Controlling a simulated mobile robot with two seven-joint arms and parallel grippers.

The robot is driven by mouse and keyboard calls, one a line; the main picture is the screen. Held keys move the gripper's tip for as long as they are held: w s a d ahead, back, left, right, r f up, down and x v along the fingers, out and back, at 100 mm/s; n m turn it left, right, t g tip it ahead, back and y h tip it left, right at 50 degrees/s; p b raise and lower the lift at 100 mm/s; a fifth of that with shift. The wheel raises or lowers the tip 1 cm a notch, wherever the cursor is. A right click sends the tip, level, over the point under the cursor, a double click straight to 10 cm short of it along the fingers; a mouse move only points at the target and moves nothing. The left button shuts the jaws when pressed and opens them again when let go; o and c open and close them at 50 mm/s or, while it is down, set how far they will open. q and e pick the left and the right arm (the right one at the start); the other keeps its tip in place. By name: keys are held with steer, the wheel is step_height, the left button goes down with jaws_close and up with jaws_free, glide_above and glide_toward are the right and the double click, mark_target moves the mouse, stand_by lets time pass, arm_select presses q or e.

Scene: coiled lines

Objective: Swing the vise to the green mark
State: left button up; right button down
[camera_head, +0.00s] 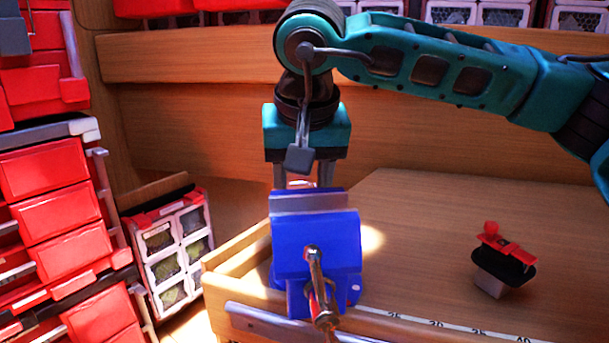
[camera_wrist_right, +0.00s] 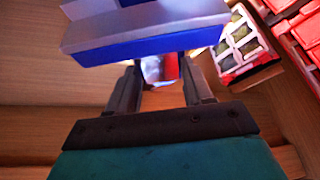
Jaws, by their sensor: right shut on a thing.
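The blue vise (camera_head: 315,243) stands at the left corner of the wooden bench, with its metal screw and handle toward me. Its blue body also shows at the top of the right wrist view (camera_wrist_right: 150,38). My right gripper (camera_head: 306,180) points down behind the vise's top and is shut on a part of it. In the right wrist view its two fingers (camera_wrist_right: 158,78) stand apart, with a small red and pale part between them. The vise hides the fingertips in the head view. I see no green mark. My left gripper is not seen.
The bench top (camera_head: 410,240) is clear right of the vise, apart from a small red, black and white object (camera_head: 500,260). A printed scale (camera_head: 450,325) runs along the front edge. Red drawers (camera_head: 55,195) and a bin rack (camera_head: 172,250) stand left.

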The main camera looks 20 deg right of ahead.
steer(key=shift+c, duration=2.2)
jaws_free()
steer(key=v, duration=1.3)
steer(key=shift+p, duration=0.45)
